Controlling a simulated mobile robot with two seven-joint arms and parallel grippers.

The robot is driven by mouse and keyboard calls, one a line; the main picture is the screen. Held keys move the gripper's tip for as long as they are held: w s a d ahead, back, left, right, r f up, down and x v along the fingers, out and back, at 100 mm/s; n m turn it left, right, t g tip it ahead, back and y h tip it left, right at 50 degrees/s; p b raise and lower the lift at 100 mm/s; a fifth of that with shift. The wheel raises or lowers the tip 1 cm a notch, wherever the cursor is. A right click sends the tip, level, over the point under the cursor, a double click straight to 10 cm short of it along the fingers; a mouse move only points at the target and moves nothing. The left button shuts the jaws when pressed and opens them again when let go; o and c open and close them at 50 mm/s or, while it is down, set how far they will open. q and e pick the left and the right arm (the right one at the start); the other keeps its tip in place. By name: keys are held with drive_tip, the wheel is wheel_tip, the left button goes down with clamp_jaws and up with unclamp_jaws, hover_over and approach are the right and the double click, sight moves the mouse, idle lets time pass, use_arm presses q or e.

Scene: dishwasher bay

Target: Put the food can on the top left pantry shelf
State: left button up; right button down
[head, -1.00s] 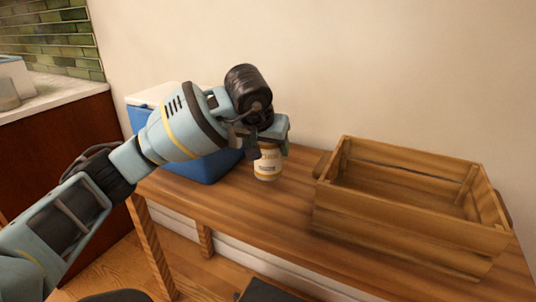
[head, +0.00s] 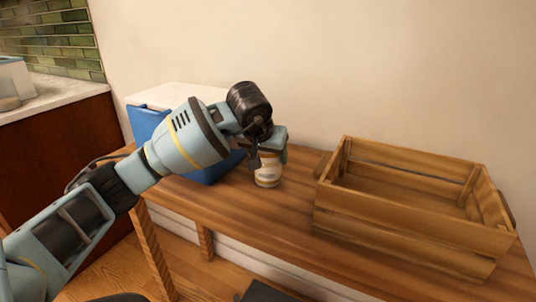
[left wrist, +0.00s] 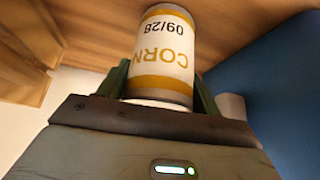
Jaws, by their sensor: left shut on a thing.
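The food can (head: 268,171), white with yellow bands and the word "CORN" in the left wrist view (left wrist: 165,55), is upright at the wooden table. My left gripper (head: 270,146) comes down over its upper part and is shut on it. In the left wrist view the two green fingers stand on either side of the can. Whether the can's base touches the table I cannot tell. The pantry shelf does not show. My right gripper is not in view.
A blue cooler with a white lid (head: 172,97) stands just left of the can, partly behind my left arm. An empty wooden crate (head: 400,222) stands on the table (head: 240,215) to the right. Table between can and crate is clear.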

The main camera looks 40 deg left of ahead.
use_arm(q)
drive_tip(key=shift+f, duration=0.1)
drive_tip(key=o, duration=1.3)
drive_tip(key=shift+s+d+r, duration=0.1)
drive_tip(key=shift+s+r, duration=0.05)
drive_tip(key=shift+r, duration=0.3)
drive_tip(key=p+v, duration=0.1)
drive_tip(key=v, duration=1)
drive_tip(key=shift+p, duration=0.35)
